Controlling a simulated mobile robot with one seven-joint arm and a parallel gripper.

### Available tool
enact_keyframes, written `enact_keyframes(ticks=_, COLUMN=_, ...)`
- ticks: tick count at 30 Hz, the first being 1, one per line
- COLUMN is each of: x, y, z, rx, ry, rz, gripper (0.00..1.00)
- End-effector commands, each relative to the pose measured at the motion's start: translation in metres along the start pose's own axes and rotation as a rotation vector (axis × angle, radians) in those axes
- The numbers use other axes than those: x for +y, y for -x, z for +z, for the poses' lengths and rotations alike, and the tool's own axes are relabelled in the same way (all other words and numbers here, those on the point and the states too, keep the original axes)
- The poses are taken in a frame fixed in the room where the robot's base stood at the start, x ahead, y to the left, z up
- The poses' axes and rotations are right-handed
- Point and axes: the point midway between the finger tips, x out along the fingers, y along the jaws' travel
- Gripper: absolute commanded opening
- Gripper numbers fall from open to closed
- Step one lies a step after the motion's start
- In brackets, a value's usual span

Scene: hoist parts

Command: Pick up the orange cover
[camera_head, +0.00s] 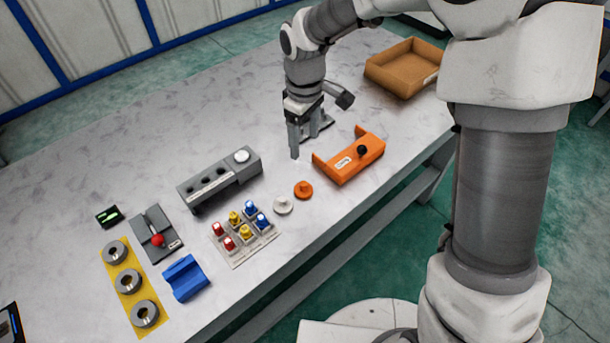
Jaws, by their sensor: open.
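The orange cover (350,165) lies on the table, right of the middle. It is a bracket-like shape with a black knob (362,151) on it and a small white label. My gripper (296,150) points down just above or at the table, to the left of and behind the cover, apart from it. It is open and holds nothing that I can see. One finger is partly hidden by the other.
An orange-brown tray (372,76) stands at the back right. A grey block with holes (205,188), an orange disc (303,190), a white disc (283,205), a rack of coloured knobs (243,253) and a blue cradle (185,278) lie left. The table's back left is clear.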

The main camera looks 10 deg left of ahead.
Motion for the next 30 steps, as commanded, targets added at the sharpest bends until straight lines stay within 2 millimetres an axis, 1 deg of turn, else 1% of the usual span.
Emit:
enact_keyframes(ticks=5, x=-0.002, y=-0.030, z=0.000, rx=-0.005, ry=0.004, rz=-0.006, gripper=0.78)
enact_keyframes(ticks=12, x=-0.002, y=-0.083, z=0.000, rx=-0.005, ry=0.003, rz=-0.006, gripper=0.78)
enact_keyframes(ticks=15, x=-0.001, y=-0.102, z=0.000, rx=-0.004, ry=0.003, rz=-0.004, gripper=0.78)
enact_keyframes(ticks=18, x=-0.001, y=-0.114, z=-0.001, rx=-0.003, ry=0.004, rz=-0.003, gripper=0.78)
enact_keyframes(ticks=25, x=0.000, y=-0.128, z=-0.002, rx=-0.002, ry=0.002, rz=-0.003, gripper=0.78)
enact_keyframes(ticks=30, x=0.001, y=-0.152, z=-0.006, rx=-0.004, ry=0.002, rz=-0.004, gripper=0.78)
